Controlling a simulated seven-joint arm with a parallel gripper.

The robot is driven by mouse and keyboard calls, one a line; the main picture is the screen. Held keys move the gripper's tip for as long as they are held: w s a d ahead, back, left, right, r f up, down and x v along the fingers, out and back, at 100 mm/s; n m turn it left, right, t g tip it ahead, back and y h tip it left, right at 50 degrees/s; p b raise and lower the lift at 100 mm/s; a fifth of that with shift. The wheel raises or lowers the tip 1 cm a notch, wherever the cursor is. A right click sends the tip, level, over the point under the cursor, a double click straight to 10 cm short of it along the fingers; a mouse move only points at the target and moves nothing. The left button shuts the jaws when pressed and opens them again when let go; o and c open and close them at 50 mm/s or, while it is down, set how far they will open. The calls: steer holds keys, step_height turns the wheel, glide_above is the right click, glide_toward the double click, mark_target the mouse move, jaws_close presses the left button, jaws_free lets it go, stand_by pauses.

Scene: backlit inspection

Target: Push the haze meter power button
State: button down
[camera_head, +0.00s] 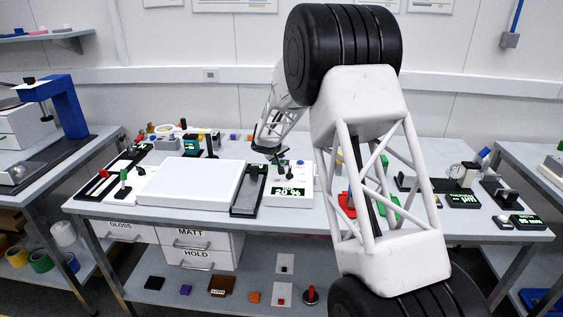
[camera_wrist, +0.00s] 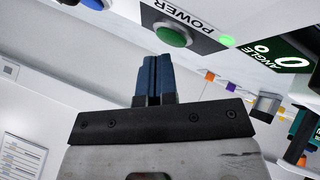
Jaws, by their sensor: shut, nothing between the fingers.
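The green round power button (camera_wrist: 173,36) sits on a dark plate beside the word POWER in the wrist view. My gripper (camera_wrist: 153,64) is shut and empty, its two blue-grey fingers together. Their tips show just below the button in the picture, slightly left of its centre; I cannot tell whether they touch. In the head view my gripper (camera_head: 278,160) is over the back part of a white instrument (camera_head: 301,180), seemingly the haze meter, whose green display reads 20 %. The button cannot be made out there.
A blue button (camera_wrist: 95,3) and a small green lamp (camera_wrist: 227,40) are near the power button. An ANGLE display (camera_wrist: 275,56) is to the right. In the head view, a large white panel (camera_head: 190,182) and a dark tray (camera_head: 248,190) stand left of the instrument.

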steer(key=shift+f, duration=0.45)
stand_by(0.4)
steer(key=shift+r, duration=0.45)
steer(key=shift+r, duration=0.15)
stand_by(0.3)
steer(key=shift+r, duration=2.85)
